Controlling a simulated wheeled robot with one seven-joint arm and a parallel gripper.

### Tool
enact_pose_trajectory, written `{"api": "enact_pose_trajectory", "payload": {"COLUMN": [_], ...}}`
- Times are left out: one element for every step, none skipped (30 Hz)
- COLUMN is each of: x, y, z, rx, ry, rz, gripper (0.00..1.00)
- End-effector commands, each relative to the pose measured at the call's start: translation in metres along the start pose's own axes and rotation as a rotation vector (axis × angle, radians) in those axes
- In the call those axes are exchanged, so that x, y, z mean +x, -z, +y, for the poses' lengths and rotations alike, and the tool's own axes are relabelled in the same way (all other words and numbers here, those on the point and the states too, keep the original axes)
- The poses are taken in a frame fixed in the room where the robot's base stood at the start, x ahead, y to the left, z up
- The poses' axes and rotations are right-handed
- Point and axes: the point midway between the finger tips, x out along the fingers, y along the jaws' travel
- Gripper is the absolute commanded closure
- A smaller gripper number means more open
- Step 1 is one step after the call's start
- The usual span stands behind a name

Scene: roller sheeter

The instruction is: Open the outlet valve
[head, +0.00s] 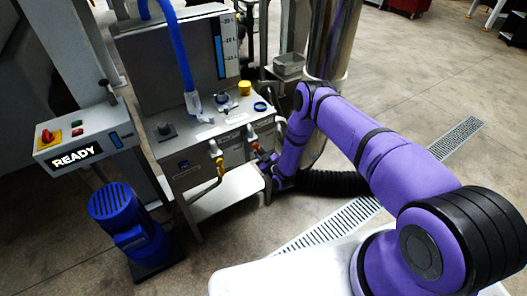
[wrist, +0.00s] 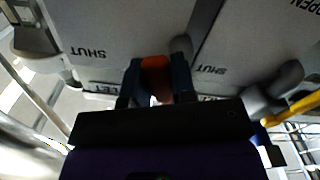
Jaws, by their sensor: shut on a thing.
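A valve with an orange-red handle (head: 251,134) sits on the front of the grey machine, near the right side. In the wrist view the orange-red handle (wrist: 155,68) lies between the two dark fingers of my gripper (wrist: 156,82), which are shut on it. In the head view my gripper (head: 264,163) reaches the machine's front from the right, low beside this valve. Lettering on the panel reads SHUT near the handle. A label ending in LET is partly hidden by my gripper, so I cannot read its whole word.
A second valve with a yellow handle (head: 220,169) stands to the left; it also shows in the wrist view (wrist: 301,106). A blue motor (head: 126,222) and a control box reading READY (head: 76,157) stand left. A steel column (head: 333,45) rises behind my arm. A black hose (head: 334,183) runs along the floor.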

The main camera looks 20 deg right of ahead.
Motion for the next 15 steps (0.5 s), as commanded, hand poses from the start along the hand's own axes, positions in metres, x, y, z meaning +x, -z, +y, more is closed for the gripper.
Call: {"api": "enact_pose_trajectory", "payload": {"x": [-0.001, -0.001, -0.001, -0.001, -0.001, -0.001, -0.001, -0.001, -0.001, -0.001, -0.001, -0.001, -0.001, -0.001, -0.001], "y": [-0.001, -0.001, 0.0, 0.0, 0.0, 0.0, 0.001, 0.001, 0.001, 0.001, 0.001, 0.002, 0.002, 0.002, 0.003], "z": [-0.003, -0.005, -0.007, -0.009, -0.01, -0.012, -0.014, -0.015, -0.016, -0.018, -0.018, -0.02, -0.021, -0.022, -0.023], "rx": [0.042, 0.068, 0.101, 0.123, 0.146, 0.175, 0.195, 0.215, 0.238, 0.256, 0.271, 0.291, 0.304, 0.316, 0.33], "ry": [0.0, 0.0, 0.001, 0.001, 0.0, 0.0, 0.0, -0.001, -0.001, -0.001, -0.001, 0.0, 0.0, 0.0, 0.0], "rz": [-0.003, -0.002, -0.002, -0.002, -0.002, -0.002, -0.002, -0.002, -0.002, -0.003, -0.003, -0.002, -0.002, -0.002, -0.002], "gripper": [1.0, 1.0, 1.0, 1.0, 1.0, 1.0, 1.0, 1.0, 1.0, 1.0, 1.0, 1.0, 1.0, 1.0, 1.0]}}
